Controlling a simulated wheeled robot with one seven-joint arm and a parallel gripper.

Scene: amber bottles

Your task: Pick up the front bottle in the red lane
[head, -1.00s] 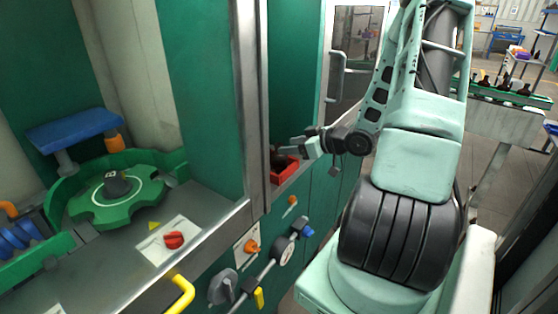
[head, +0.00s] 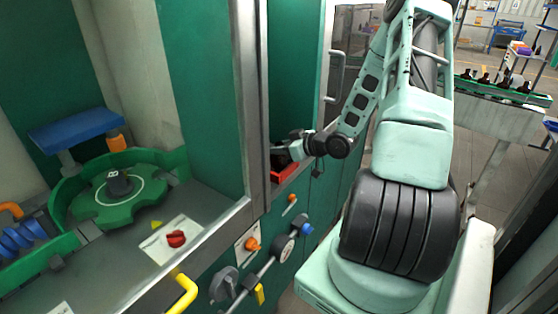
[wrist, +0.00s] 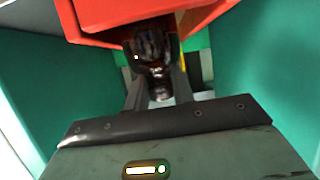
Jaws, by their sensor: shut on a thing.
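In the wrist view a dark amber bottle (wrist: 152,55) sits between the fingers of my gripper (wrist: 158,85), which is shut on it. The red lane (wrist: 95,18) shows as red walls around and above the bottle. In the head view the red lane (head: 284,172) is a small red piece inside the green cabinet opening. My gripper (head: 287,153) reaches into that opening above and beside it. The bottle is hardly discernible there. Whether its base still touches the lane is hidden.
A metal post (head: 252,95) and green cabinet walls (head: 298,75) closely frame the opening. Left is a bench with a green star wheel (head: 120,197) and a red knob (head: 176,239). Levers and knobs line the front panel (head: 285,240). Several bottles stand on a far conveyor (head: 505,92).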

